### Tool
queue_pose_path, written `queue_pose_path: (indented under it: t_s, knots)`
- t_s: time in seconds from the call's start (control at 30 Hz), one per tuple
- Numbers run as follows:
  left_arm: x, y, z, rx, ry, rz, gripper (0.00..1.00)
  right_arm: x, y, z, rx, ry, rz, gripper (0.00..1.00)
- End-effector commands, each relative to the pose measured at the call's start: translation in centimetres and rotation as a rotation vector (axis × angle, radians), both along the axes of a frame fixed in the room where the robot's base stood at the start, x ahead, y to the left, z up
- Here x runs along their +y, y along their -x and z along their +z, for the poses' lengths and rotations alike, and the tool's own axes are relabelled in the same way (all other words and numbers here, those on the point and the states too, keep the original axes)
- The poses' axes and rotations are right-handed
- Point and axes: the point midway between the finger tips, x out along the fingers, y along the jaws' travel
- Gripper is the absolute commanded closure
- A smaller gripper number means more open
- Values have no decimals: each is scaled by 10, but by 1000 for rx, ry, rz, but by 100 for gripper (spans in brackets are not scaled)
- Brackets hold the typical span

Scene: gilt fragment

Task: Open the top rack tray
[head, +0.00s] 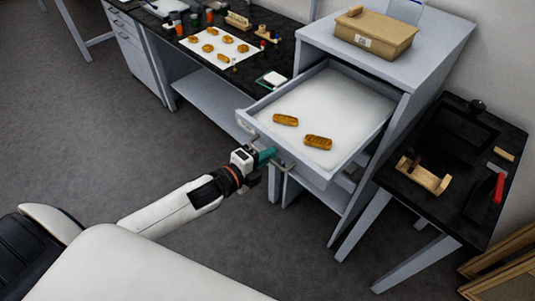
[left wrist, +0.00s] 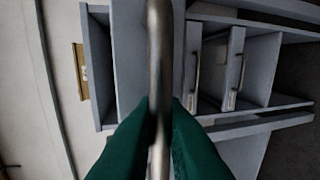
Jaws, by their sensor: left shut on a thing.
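The top rack tray (head: 318,108) is pulled out of the grey rack (head: 435,45). It is white inside and holds two gilt-brown fragments (head: 285,120) (head: 318,142). A metal bar handle (head: 287,164) runs along its front. My left gripper (head: 270,156), with green fingers, is at this handle. In the left wrist view, the green fingers (left wrist: 159,105) are closed around the handle bar (left wrist: 160,45), one on each side. My right gripper is not in view.
A tan box (head: 374,38) stands on the rack top. A black bench (head: 270,60) with a white sheet (head: 222,47) of fragments is at the back left. A dark table (head: 440,195) with a wooden cradle (head: 423,177) stands right. The grey floor (head: 100,130) at left is clear.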

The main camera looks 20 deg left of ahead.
Motion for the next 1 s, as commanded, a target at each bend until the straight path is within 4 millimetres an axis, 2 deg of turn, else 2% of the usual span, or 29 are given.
queue_pose_path:
  t_s: [0.13, 0.17, 0.2, 0.57, 0.67, 1.0]
  knots:
    - [1, 0, 0, 0, -2, 2, 100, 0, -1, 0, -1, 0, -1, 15]
    - [1, 0, 0, 0, -2, 2, 86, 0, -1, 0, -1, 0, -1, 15]
    - [1, 0, 0, 0, -2, 2, 82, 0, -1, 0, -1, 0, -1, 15]
    - [2, 5, -1, 1, -2, 1, 82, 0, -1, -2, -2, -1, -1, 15]
    - [6, 16, 0, 2, -4, -1, 82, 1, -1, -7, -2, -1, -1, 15]
    - [28, 77, 13, 5, -2, 1, 82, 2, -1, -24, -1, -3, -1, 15]
